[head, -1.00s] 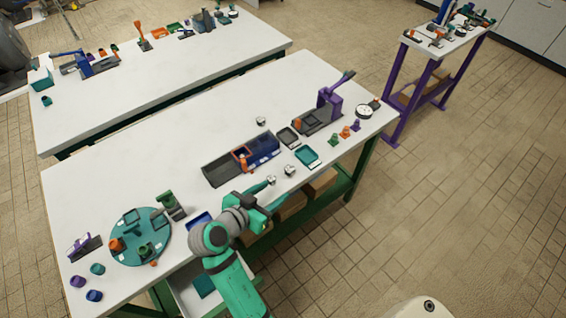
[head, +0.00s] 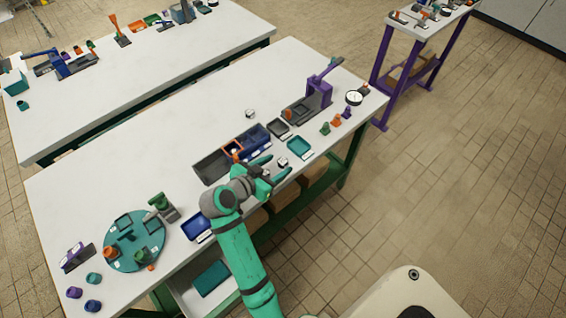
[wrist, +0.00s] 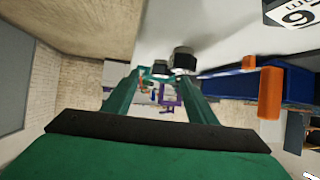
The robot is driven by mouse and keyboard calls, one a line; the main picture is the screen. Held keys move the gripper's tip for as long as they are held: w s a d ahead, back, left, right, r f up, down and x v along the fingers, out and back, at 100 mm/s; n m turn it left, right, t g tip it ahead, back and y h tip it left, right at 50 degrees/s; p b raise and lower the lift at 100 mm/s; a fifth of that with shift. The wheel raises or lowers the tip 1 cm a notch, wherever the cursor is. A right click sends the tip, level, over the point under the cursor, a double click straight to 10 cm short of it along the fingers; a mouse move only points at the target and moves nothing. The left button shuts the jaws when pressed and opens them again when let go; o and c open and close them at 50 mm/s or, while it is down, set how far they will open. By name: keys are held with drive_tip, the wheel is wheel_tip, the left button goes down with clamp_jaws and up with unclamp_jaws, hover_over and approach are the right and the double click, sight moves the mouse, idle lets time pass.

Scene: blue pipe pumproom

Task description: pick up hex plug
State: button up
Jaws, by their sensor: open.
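Small silver metal pieces stand on the near bench, and I cannot tell for certain which is the hex plug. One (head: 283,162) is by my gripper's fingertips. Another (head: 250,113) stands farther back, apart from the gripper. My gripper (head: 279,164) is open and low over the bench's front edge, its green fingers pointing right. In the wrist view, the tilted picture shows my gripper (wrist: 160,76) with one grey metal piece (wrist: 183,59) by the right finger and a smaller one (wrist: 160,67) beyond, between the fingertips. Contact with the fingers cannot be told.
A dark and blue bin (head: 212,166) with an orange part lies behind the gripper. A teal tray (head: 300,147) and a purple-handled device (head: 318,95) are to the right. A blue tray (head: 197,228) and a teal round turntable (head: 128,262) are left.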

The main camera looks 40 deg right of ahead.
sight(283, 163)
drive_tip(key=shift+x, duration=1.3)
drive_tip(key=c, duration=1.3)
drive_tip(key=shift+o, duration=0.2)
